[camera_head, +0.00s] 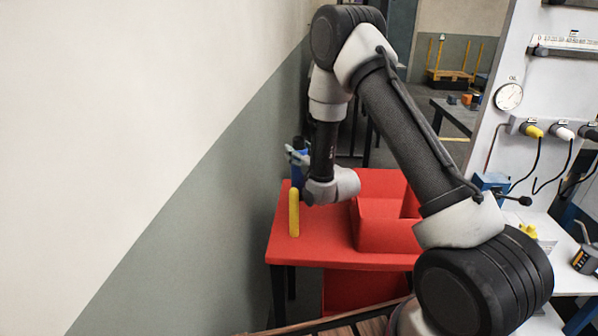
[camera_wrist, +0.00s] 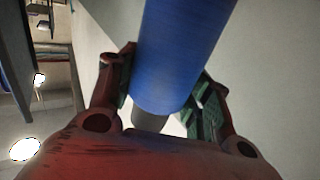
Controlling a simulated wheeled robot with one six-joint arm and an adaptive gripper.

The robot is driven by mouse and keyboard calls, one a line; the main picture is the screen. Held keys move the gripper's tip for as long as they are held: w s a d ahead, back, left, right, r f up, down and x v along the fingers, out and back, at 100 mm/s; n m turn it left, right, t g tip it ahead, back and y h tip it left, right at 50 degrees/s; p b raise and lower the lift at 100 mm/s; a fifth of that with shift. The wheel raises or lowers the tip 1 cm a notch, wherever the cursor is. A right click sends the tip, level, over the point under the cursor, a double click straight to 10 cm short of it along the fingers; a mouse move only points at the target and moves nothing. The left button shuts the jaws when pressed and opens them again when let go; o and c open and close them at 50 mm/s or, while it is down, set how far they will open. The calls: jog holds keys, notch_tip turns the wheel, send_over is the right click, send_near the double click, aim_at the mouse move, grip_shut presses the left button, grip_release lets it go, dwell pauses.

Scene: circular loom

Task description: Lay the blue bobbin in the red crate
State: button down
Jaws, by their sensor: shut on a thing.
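The blue bobbin (camera_wrist: 178,55) fills the middle of the wrist view, between the two fingers of my gripper (camera_wrist: 165,95). My gripper is shut on it. In the head view, a small part of the blue bobbin (camera_head: 297,172) shows beside my arm, above the left part of the red table, with my gripper (camera_head: 296,157) around it. My wrist hides part of it. The red crate (camera_head: 388,236) stands on the red table, to the right of my gripper. My arm hides part of the crate and most of its inside.
A yellow bobbin (camera_head: 294,213) stands upright on the left of the red table (camera_head: 310,249), just below my gripper in the picture. A wall (camera_head: 235,190) runs close along the table's left side. A white panel with a gauge (camera_head: 508,97) and cables is at the right.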

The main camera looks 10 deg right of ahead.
jog(key=shift+r, duration=0.2)
notch_tip(320, 180, up, 19)
dwell(1.3)
jog(key=shift+r, duration=0.1)
